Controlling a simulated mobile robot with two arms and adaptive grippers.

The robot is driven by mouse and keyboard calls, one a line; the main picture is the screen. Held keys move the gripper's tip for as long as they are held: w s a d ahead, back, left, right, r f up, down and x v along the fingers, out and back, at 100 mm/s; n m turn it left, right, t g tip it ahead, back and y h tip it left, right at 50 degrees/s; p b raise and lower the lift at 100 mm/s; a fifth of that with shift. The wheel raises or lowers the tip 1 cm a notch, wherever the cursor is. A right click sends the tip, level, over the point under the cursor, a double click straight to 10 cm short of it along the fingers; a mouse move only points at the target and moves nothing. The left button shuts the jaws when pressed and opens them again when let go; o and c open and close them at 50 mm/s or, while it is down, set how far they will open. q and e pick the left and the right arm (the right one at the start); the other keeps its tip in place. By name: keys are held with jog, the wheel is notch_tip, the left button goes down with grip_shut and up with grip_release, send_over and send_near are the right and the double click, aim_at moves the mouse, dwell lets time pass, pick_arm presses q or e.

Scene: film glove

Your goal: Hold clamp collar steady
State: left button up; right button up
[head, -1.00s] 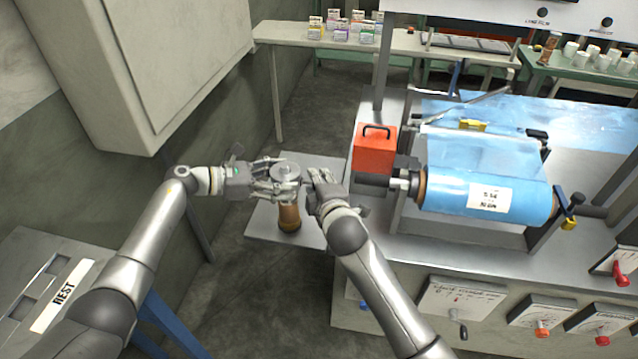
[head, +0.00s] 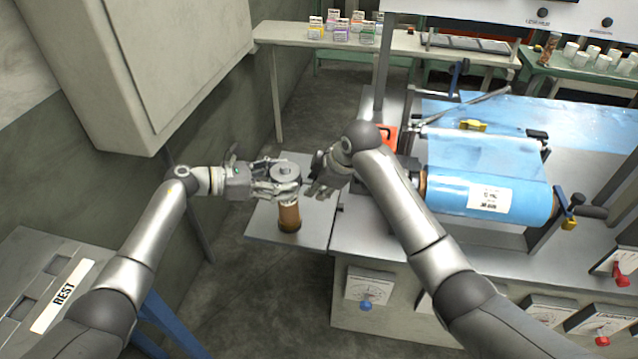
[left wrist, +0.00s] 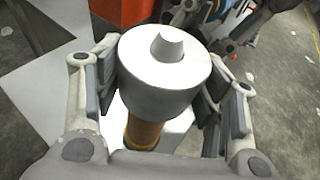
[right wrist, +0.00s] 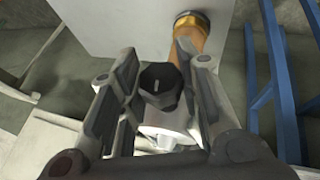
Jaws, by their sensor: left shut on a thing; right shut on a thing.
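The clamp collar (head: 285,172), a light grey round piece with a small stub on top, sits above a brown upright cylinder (head: 289,217). My left gripper (head: 284,183) is shut on the collar from the left. In the left wrist view the collar (left wrist: 165,80) fills the space between the two fingers, with the brown cylinder (left wrist: 145,133) below. My right gripper (head: 317,188) is at the collar's right side. In the right wrist view a black knob (right wrist: 158,85) on the collar (right wrist: 165,138) lies between its fingers, and the gripper is shut on it. Finger contact is partly hidden.
The cylinder stands on a grey side plate (head: 262,222) joined to the machine. A blue film roll (head: 455,188) lies to the right. A red box (head: 389,133) is mostly hidden behind my right arm. A beige cabinet (head: 140,60) is at upper left.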

jog(key=shift+d+g, duration=0.1)
jog(key=shift+g, duration=0.5)
jog(key=shift+f, duration=0.1)
jog(key=o, duration=1)
jog(key=v, duration=1.2)
jog(key=shift+w+d, duration=0.15)
jog(key=shift+d, duration=0.05)
